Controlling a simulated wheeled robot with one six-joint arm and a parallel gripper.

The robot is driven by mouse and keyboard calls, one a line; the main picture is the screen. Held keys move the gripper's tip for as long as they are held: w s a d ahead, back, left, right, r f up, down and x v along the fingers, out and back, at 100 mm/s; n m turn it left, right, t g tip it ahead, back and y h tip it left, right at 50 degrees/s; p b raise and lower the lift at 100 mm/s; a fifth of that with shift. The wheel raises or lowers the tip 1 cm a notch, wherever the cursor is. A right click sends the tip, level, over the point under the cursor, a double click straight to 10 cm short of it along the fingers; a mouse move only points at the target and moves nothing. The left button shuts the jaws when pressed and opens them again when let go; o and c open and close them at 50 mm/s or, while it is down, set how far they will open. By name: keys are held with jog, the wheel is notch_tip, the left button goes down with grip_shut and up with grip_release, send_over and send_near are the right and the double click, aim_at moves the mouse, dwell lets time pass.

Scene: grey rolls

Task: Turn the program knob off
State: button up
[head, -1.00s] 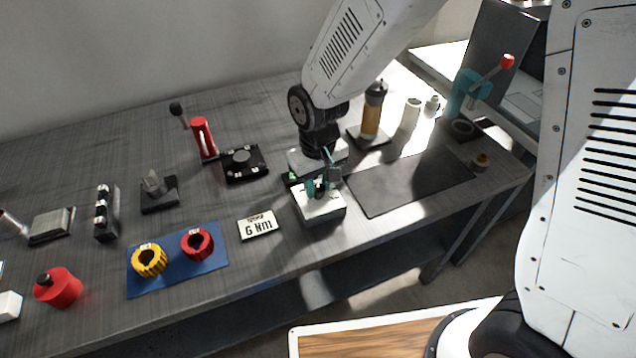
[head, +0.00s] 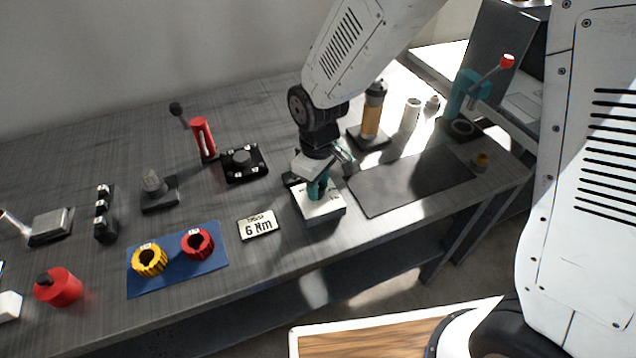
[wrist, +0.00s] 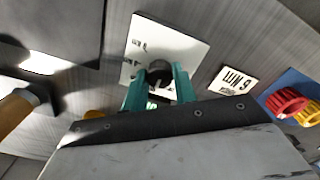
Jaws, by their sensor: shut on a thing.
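The program knob (wrist: 159,72) is a dark round knob on a white panel box (wrist: 184,47), seen in the wrist view between my fingers. In the head view the white box (head: 322,209) stands near the table's front edge, and my gripper hides most of the knob. My gripper (wrist: 160,88) has teal fingers, one on each side of the knob, and is shut on it. It also shows from above in the head view (head: 318,190). Small black marks are printed on the panel, too small to read.
A "6 Nm" plate (head: 258,225) lies left of the box. A blue mat (head: 185,283) holds a yellow ring (head: 149,261) and a red ring (head: 197,243). A dark flat mat (head: 412,182) lies to the right, with an amber bottle (head: 373,112) behind it.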

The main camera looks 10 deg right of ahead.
jog(key=o, duration=1)
jog(key=shift+c, duration=0.2)
jog(key=shift+r, duration=0.1)
notch_tip(320, 180, up, 8)
jog(key=shift+f, duration=0.15)
